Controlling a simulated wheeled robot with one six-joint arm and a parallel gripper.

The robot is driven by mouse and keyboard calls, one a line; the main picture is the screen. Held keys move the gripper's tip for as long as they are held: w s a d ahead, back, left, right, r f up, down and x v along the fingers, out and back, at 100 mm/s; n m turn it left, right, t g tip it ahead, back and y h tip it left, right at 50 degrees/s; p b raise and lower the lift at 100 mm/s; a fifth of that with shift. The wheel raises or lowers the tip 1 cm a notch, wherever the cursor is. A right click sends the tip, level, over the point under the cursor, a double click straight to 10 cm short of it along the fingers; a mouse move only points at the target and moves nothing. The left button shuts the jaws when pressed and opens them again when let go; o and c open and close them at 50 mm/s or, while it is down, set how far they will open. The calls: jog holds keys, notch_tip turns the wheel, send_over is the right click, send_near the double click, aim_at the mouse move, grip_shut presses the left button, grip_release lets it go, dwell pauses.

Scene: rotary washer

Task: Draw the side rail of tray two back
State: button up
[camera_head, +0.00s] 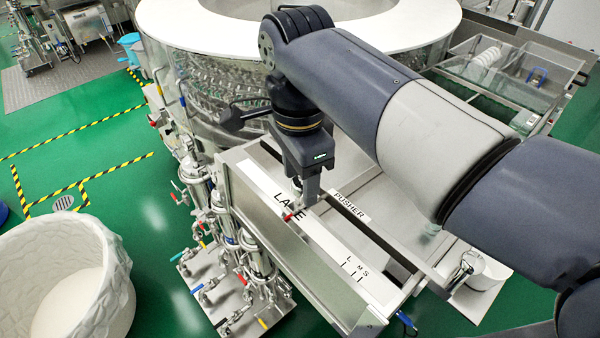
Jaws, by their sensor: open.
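A metal tray stands in front of the rotary washer, with a white strip (350,262) marked LANE and the letters L, M, S. An upright metal side plate (262,228) runs along the tray's left side; I cannot tell whether it is the side rail. My gripper (304,196) points down over the strip, beside the LANE lettering, and is open. A small red-tipped part (289,216) shows just below and left of it. The fingertips partly hide what lies between them, and I cannot tell whether they touch anything. No label naming tray two is readable.
A PUSHER label (351,206) lies right of the strip. The round washer (215,85) stands behind. Pipes and valves (225,235) crowd the tray's left side. A large white tub (65,280) stands at lower left. Green floor is open between tub and pipes.

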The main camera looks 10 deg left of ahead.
jog(key=shift+r, duration=0.1)
notch_tip(320, 180, up, 11)
jog(key=shift+w+f, duration=0.15)
jog(key=shift+f, duration=0.05)
dwell(0.4)
jog(key=shift+a+f, duration=0.1)
notch_tip(320, 180, down, 11)
jog(key=shift+r, duration=0.1)
jog(key=shift+s+d+r, duration=0.1)
jog(key=shift+s+d, duration=0.2)
jog(key=shift+d, duration=0.05)
dwell(0.6)
